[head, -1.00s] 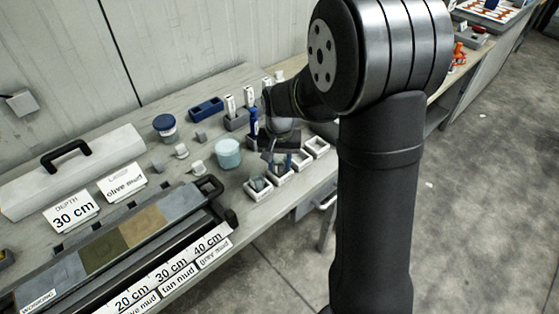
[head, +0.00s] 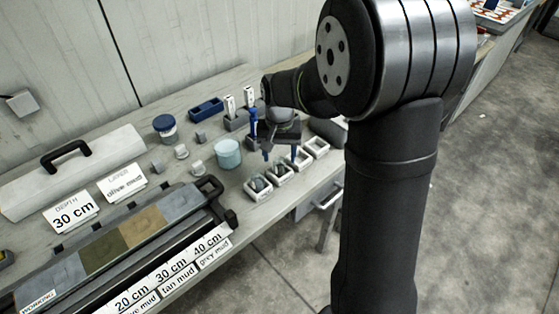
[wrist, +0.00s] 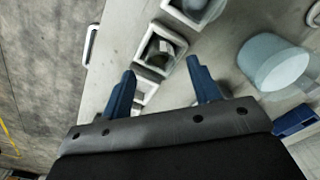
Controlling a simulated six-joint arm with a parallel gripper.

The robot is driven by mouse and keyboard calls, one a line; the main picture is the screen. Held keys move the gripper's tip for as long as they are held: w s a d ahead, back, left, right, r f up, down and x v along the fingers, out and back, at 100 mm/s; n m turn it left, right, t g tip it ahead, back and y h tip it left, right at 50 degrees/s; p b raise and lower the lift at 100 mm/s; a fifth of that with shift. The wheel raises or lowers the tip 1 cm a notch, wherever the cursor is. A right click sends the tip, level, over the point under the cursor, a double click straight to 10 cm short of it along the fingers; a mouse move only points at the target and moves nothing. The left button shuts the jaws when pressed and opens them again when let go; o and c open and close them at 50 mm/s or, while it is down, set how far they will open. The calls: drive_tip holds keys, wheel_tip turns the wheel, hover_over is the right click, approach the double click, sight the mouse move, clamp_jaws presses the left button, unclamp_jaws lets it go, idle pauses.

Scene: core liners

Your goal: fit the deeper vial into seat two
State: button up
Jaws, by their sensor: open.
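My gripper (head: 280,153) is open and empty, its two blue fingers pointing down above the row of white square trays. In the wrist view the gripper (wrist: 162,75) has a tray with a grey lump (wrist: 162,50) just ahead of and between its fingertips. The near tray (head: 248,193) and the second tray (head: 273,182) each hold a small dark grey lump. The two farther trays (head: 302,158) (head: 318,146) look empty. Two white labelled upright vials (head: 230,105) (head: 249,96) stand at a grey block (head: 236,121). Their markings are too small to compare, and seat numbers are unreadable.
A pale cyan tub (head: 228,154) stands left of the trays. A blue-lidded jar (head: 165,126), small grey pieces and a blue block (head: 206,107) stand farther left. The core box (head: 110,245) and cards reading 30 cm and olive mud fill the left. The bench edge runs close beside the trays.

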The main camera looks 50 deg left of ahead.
sight(279, 163)
wheel_tip(279, 163, up, 9)
drive_tip(key=shift+f, duration=0.15)
idle(0.4)
wheel_tip(279, 163, down, 12)
drive_tip(key=shift+f, duration=0.25)
drive_tip(key=shift+r, duration=2.05)
